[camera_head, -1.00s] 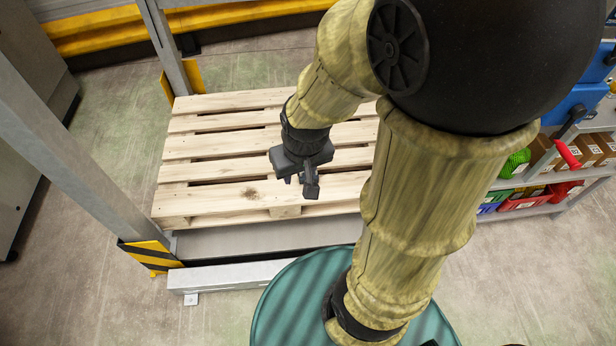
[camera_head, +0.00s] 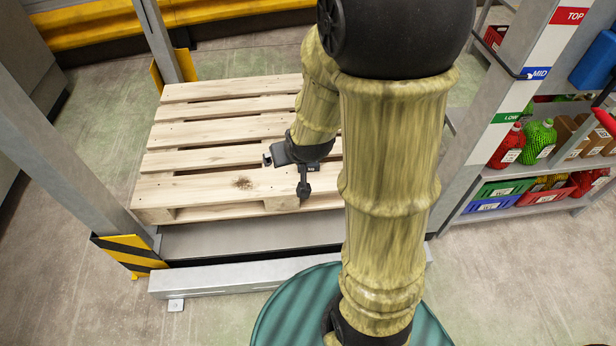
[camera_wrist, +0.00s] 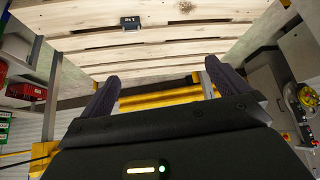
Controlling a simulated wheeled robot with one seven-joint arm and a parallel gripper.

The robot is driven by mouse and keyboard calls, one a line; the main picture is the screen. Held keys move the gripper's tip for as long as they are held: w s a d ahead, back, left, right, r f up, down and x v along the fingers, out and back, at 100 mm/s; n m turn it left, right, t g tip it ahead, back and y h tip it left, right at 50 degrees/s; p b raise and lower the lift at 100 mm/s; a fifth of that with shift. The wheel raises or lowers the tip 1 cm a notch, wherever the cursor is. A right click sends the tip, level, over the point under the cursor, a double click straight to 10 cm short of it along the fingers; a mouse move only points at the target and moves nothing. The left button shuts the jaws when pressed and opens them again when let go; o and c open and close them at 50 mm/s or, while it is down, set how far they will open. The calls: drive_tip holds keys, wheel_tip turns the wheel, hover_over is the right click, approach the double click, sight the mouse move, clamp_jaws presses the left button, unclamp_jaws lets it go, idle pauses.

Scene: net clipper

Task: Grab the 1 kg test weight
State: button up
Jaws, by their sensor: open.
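The 1 kg test weight (camera_wrist: 130,22) shows in the wrist view as a small dark block with a pale marking, upside down in the picture. It lies on the wooden pallet (camera_wrist: 190,38), near the top edge of that view, beyond my fingertips and slightly left of the middle between them. I cannot make it out in the head view. My gripper (camera_head: 285,177) is above the near part of the pallet, which also shows in the head view (camera_head: 215,158). In the wrist view my gripper (camera_wrist: 160,84) has its fingers wide apart with nothing between them.
A grey post with a striped yellow-black guard (camera_head: 130,255) stands at the pallet's left. A labelled rack upright (camera_head: 500,125) and shelves with red and green goods (camera_head: 540,135) are on the right. A low metal beam (camera_head: 230,277) runs in front of the pallet.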

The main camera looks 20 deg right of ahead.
drive_tip(key=w+d+f+m+t+h+b, duration=0.1)
drive_tip(key=w+d+f+t+b, duration=0.2)
drive_tip(key=f+b, duration=1.1)
drive_tip(key=w+d+f+t+h+b, duration=0.2)
drive_tip(key=w+d+f+t+b, duration=0.1)
drive_tip(key=f+b, duration=1)
drive_tip(key=w+d+f+m+t+h+b, duration=0.1)
drive_tip(key=w+d+f+t+b, duration=0.2)
drive_tip(key=f+b, duration=1.1)
drive_tip(key=shift+d+f+m+t+h+b, duration=0.3)
drive_tip(key=shift+d+b, duration=0.55)
drive_tip(key=shift+b, duration=0.1)
drive_tip(key=shift+w, duration=0.1)
